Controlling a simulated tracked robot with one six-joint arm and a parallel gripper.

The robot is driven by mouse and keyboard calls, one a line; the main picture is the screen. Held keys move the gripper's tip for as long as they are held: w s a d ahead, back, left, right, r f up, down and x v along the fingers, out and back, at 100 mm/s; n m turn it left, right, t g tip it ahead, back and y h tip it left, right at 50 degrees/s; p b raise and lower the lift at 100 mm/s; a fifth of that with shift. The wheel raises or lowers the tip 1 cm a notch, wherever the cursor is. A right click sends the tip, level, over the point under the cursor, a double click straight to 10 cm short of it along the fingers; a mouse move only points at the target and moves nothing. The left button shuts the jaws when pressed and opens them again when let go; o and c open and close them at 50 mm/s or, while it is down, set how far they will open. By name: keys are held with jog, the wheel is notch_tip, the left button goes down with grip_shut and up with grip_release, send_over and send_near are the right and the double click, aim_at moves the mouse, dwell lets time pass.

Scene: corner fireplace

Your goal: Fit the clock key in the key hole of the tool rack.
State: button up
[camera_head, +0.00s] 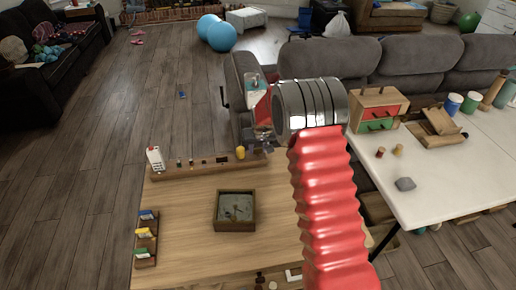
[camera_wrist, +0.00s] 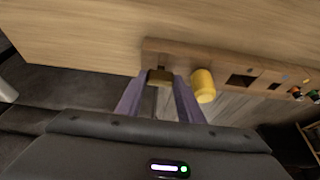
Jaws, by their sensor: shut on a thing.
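The tool rack (camera_head: 205,166) is a long wooden bar along the far edge of the wooden table in the head view. It also crosses the wrist view (camera_wrist: 222,66). My gripper (camera_wrist: 160,85) is shut on a small brass-brown piece, seemingly the clock key (camera_wrist: 160,76), at one end of the rack. The key overlaps the rack's edge in the wrist view; I cannot tell whether it is in a hole or above it. In the head view my gripper (camera_head: 264,145) is at the rack's right end, partly hidden by my arm, and the key cannot be made out.
A yellow cylinder (camera_wrist: 203,86) stands in the rack close beside my gripper. Further along are a dark square hole (camera_wrist: 241,80) and several small pieces. A square-framed clock (camera_head: 234,211) and a holder with coloured blocks (camera_head: 146,238) are on the table. A white table (camera_head: 440,185) stands right.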

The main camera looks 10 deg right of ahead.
jog(key=shift+f, duration=0.35)
dwell(0.3)
jog(key=o, duration=1)
jog(key=shift+o, duration=0.2)
jog(key=shift+r, duration=0.1)
jog(key=v, duration=1.3)
jog(key=shift+r, duration=0.2)
jog(key=shift+s, duration=0.1)
jog(key=shift+s+f, duration=0.1)
